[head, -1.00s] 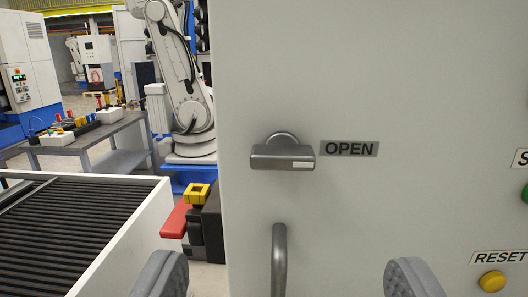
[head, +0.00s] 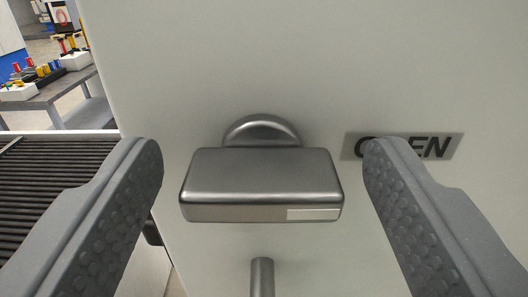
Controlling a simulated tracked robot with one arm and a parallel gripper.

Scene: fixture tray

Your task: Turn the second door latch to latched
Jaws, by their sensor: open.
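The door latch (head: 262,180) is a grey metal bar lying level on a round hub (head: 260,131), on a pale grey door (head: 300,50). A white mark sits at the right end of its front edge. A label (head: 440,147) reading "OPEN" is to its right, partly hidden by my right finger. My gripper (head: 262,165) is open, with one finger to the left of the latch and one to the right. Neither finger appears to touch the bar. Only one latch is in view.
The top of a vertical door handle (head: 262,277) stands just below the latch. A dark roller conveyor (head: 50,185) is at the left, beyond the door's edge. A grey table (head: 50,98) with coloured parts stands farther back.

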